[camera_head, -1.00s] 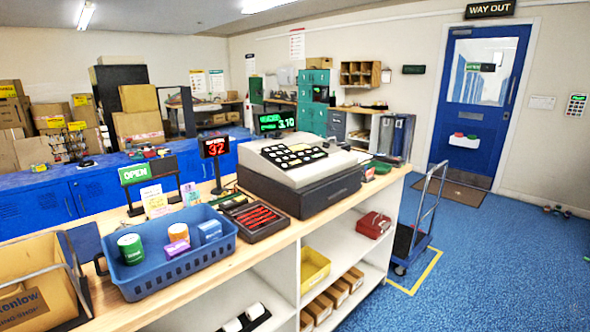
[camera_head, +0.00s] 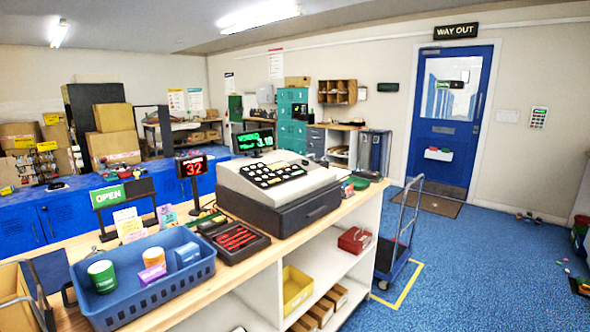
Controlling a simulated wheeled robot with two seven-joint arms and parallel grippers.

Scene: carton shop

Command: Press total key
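The cash register (camera_head: 285,190) stands on the wooden counter, a grey-white body over a dark drawer base. Its sloped top carries a black key panel (camera_head: 273,174) with several pale keys. I cannot read the key labels, so the total key cannot be told apart. A green-lit display (camera_head: 254,141) stands up behind the register. Neither of my grippers shows in the head view.
On the counter left of the register are a black tray of red pens (camera_head: 235,241), a blue basket (camera_head: 190,275) with small goods, a red "32" display (camera_head: 192,167) and an OPEN sign (camera_head: 108,196). A hand truck (camera_head: 397,265) stands on blue floor beyond the counter's right end.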

